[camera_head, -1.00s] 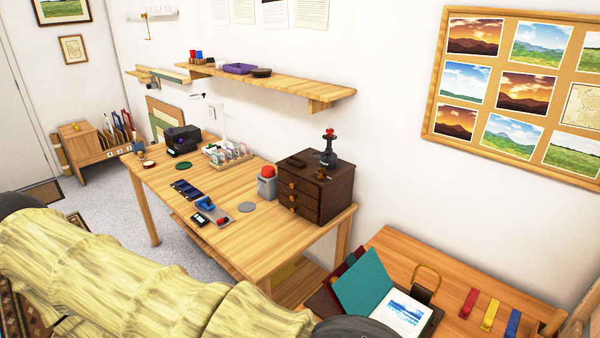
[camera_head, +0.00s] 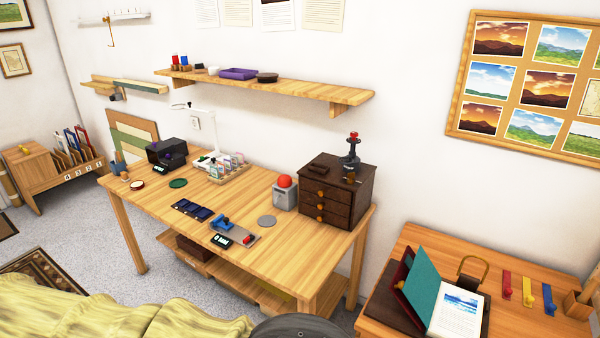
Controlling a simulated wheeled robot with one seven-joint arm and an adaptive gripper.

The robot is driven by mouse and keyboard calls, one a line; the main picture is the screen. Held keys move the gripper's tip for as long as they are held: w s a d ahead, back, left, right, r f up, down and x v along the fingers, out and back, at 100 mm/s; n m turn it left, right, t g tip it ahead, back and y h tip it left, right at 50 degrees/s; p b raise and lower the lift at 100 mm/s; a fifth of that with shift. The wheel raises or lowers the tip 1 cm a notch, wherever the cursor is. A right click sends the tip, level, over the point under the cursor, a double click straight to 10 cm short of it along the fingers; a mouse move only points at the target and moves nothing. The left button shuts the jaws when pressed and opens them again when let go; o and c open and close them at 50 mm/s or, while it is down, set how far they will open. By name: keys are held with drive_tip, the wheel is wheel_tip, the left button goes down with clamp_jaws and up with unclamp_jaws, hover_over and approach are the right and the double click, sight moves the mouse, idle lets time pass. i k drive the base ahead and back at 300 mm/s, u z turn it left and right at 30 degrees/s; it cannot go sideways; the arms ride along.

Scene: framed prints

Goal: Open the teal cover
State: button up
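The teal cover (camera_head: 422,291) belongs to a book-like album on the lower right wooden table. It stands tilted up to the left, clear of a white page (camera_head: 460,306) with a blue picture on it. A dark red cover (camera_head: 402,270) stands behind it to the left, over a dark brown base. My arm, in a pale yellow sleeve, crosses the bottom left and ends in a dark round part at the bottom edge. My gripper's fingers are not in view.
The album's table (camera_head: 545,325) also holds red, yellow and blue strips (camera_head: 526,291) and a brass-coloured loop (camera_head: 474,268). A workbench (camera_head: 265,250) with a dark drawer cabinet (camera_head: 338,193) stands to the left. A shelf (camera_head: 310,90) hangs above it. Grey floor shows at the left.

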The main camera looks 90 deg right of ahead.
sight(421, 286)
drive_tip(key=i, duration=0.45)
drive_tip(key=z, duration=2.4)
